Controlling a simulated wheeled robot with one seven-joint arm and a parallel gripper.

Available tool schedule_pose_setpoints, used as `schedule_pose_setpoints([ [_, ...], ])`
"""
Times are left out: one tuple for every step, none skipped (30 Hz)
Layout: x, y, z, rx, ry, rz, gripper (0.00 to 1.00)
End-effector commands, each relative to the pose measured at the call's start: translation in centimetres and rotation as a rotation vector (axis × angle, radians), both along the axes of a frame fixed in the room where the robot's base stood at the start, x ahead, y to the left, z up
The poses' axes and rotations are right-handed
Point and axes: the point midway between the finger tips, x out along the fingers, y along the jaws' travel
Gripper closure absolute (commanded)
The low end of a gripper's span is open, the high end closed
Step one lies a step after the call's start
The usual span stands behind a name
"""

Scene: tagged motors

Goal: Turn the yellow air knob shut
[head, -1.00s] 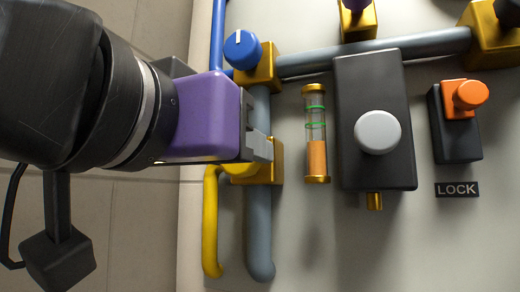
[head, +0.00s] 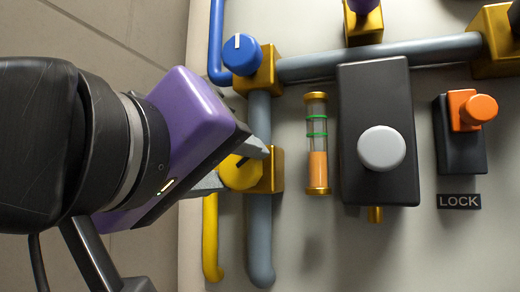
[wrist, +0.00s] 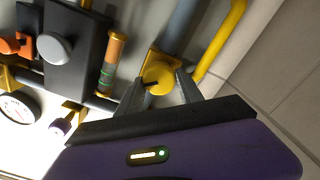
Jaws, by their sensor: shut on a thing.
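The yellow air knob (head: 238,172) is a round knob with a dark pointer line, on a brass block (head: 272,168) on the panel. In the head view it shows between the fingers of my gripper (head: 232,168), and the line slants. In the wrist view the yellow knob (wrist: 158,80) also lies between the two grey fingers (wrist: 160,92), and its dark line shows there too. My gripper is shut on the knob, with its purple body tilted. The fingers hide part of the knob's edge.
A blue knob (head: 241,55) sits above on another brass block. A sight tube (head: 317,145), a dark box with a grey button (head: 381,149) and an orange lock piece (head: 474,110) stand to the right. Grey pipes and a yellow pipe (head: 211,240) run close by.

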Motion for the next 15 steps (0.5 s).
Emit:
schedule_pose_setpoints([
  [0.03,0.05,0.31,-0.043,0.013,0.000,0.97],
  [0.04,0.04,0.30,-0.069,0.023,0.000,0.97],
  [0.03,0.07,0.31,-0.105,0.037,0.000,0.97],
  [0.02,0.08,0.30,-0.132,0.047,0.000,0.97],
  [0.03,0.09,0.30,-0.159,0.057,0.000,0.97],
  [0.05,0.11,0.29,-0.195,0.069,0.000,0.97],
  [0.05,0.14,0.28,-0.223,0.079,0.001,0.97],
  [0.05,0.15,0.27,-0.249,0.089,0.001,0.97],
  [0.05,0.16,0.29,-0.284,0.102,0.001,0.97],
  [0.05,0.16,0.29,-0.311,0.111,0.001,0.97],
  [0.05,0.16,0.27,-0.338,0.121,0.001,0.97],
  [0.06,0.18,0.25,-0.373,0.135,0.001,0.97],
  [0.06,0.19,0.25,-0.401,0.145,0.001,0.97],
  [0.05,0.21,0.24,-0.427,0.155,0.001,0.97],
  [0.08,0.21,0.22,-0.463,0.167,0.001,0.97],
])
